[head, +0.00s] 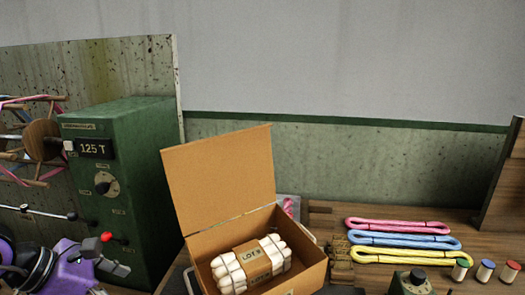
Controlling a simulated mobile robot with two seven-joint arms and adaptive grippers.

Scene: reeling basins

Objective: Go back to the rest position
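My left arm and gripper (112,262) are at the lower left, in front of the green counter box (145,190). The dark fingers are small and partly cut off by the purple arm part, so I cannot tell whether they are open or shut. A lever with a red knob (106,237) shows just above the fingers. I cannot tell whether they touch it. Nothing is clearly seen held. My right gripper is not in view.
An open cardboard box (300,272) holds a labelled bundle of white rolls (250,265). Pink (398,226), blue (400,239) and yellow (405,256) skeins lie to its right. Several thread spools (485,271) stand at the right. A reel (42,140) is at far left.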

